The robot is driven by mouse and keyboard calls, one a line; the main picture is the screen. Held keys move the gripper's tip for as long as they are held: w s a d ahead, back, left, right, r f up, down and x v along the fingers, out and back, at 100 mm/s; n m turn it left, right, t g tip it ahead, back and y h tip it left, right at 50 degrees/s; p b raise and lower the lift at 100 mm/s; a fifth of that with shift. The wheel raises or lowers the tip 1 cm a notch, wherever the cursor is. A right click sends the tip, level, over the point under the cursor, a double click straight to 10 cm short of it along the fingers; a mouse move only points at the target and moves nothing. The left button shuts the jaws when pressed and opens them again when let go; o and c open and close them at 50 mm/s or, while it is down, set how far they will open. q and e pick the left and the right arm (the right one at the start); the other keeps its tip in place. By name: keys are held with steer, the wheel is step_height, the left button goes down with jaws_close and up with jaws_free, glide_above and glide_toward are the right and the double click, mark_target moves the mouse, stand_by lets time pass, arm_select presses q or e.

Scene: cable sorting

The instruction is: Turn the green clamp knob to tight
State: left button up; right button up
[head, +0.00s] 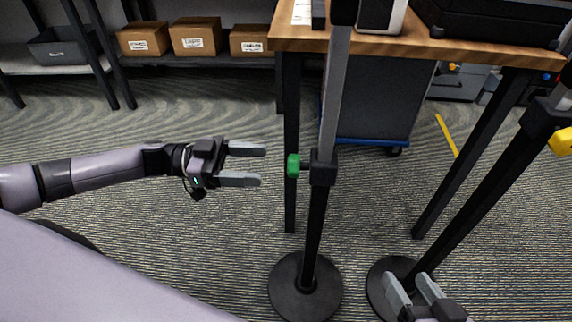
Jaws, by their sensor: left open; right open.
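The green clamp knob (293,166) sticks out to the left from a black clamp collar (323,168) on an upright stand pole (317,210). My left gripper (263,165) is open, with its two fingers pointing right at the knob. The fingertips appear a short gap left of the knob, one above and one below its height in the picture; nothing is between them. My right gripper (408,278) is open and empty at the bottom right, in front of a second stand. Whether the knob is tight or loose cannot be told.
A wooden-topped table (420,48) stands behind the pole. The second stand (480,190) leans through the right side and carries a yellow knob (561,141). Round black bases (283,298) rest on the carpet. A shelf (80,67) with boxes is at the back left.

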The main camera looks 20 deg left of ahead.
mark_target(294, 164)
arm_select(q)
steer(key=b+x, duration=0.1)
steer(key=x, duration=0.5)
steer(key=c, duration=1.1)
